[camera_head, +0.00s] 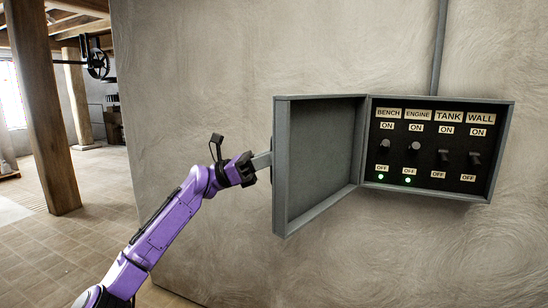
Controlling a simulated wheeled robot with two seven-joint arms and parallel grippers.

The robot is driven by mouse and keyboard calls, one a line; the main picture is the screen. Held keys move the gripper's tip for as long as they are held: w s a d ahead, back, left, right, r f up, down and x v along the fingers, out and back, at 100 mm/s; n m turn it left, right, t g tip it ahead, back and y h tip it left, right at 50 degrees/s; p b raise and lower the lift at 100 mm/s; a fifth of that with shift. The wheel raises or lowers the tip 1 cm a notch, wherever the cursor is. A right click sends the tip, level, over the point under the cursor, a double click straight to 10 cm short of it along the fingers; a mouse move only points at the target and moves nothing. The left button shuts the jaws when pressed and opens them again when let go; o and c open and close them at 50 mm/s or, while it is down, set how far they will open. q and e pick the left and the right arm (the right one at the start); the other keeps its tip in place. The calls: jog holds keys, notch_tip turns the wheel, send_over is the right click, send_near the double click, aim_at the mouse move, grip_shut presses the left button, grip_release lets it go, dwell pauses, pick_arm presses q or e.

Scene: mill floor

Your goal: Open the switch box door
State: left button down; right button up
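The grey switch box (508,140) is mounted on the wall at the right. Its door (325,150) stands wide open, swung out to the left on its hinge side, with its hollow inner face showing. The black panel inside has switches labelled BENCH, ENGINE, TANK and WALL. Green lights glow under BENCH and ENGINE; none glow under TANK and WALL. My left gripper (262,161) is at the door's free left edge, with a light grey finger or handle piece reaching to it. The door hides the outer face and the fingertips, so their grip is unclear. My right gripper is out of view.
A grey conduit (438,48) runs up the plaster wall (200,60) from the box. A wooden post (40,110) stands at the left, with a dark wheel (97,64) behind it. Tiled floor (60,250) is open at the lower left.

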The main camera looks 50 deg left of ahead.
pick_arm(q)
jog(key=shift+r, duration=0.1)
jog(key=c, duration=1.4)
grip_release()
jog(key=shift+w+d, duration=0.15)
jog(key=shift+d, duration=0.05)
jog(key=shift+a, duration=0.15)
jog(key=b+v, duration=0.1)
jog(key=v, duration=0.9)
jog(key=shift+s+a, duration=0.15)
jog(key=shift+s, duration=0.15)
